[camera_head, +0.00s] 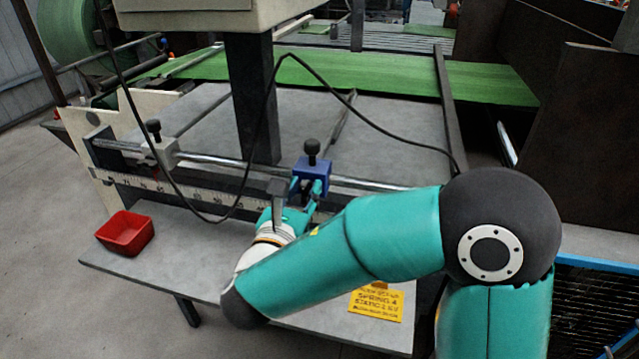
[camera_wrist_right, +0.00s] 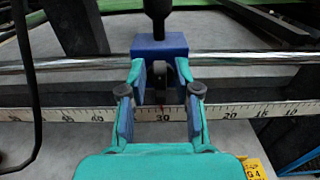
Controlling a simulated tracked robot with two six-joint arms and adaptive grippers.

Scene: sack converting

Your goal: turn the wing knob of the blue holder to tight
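The blue holder (camera_head: 311,176) sits on the metal rail, with a black upright knob (camera_head: 312,150) on its top. In the right wrist view the blue holder (camera_wrist_right: 160,44) is straight ahead. Its dark wing knob (camera_wrist_right: 182,76) shows on the front face, partly in shadow, so its exact angle is hard to read. My right gripper (camera_wrist_right: 162,85) is open, with one finger on each side of the wing knob; whether the pads touch it I cannot tell. In the head view my right gripper (camera_head: 306,196) is just in front of the holder. My left gripper is not in view.
A pale holder (camera_head: 160,153) with a black knob stands further left on the rail (camera_head: 235,163). A ruler (camera_head: 230,197) runs below it. A black cable loops past the post (camera_head: 252,100). A red bin (camera_head: 126,233) and yellow sign (camera_head: 377,302) are on the table (camera_head: 190,250).

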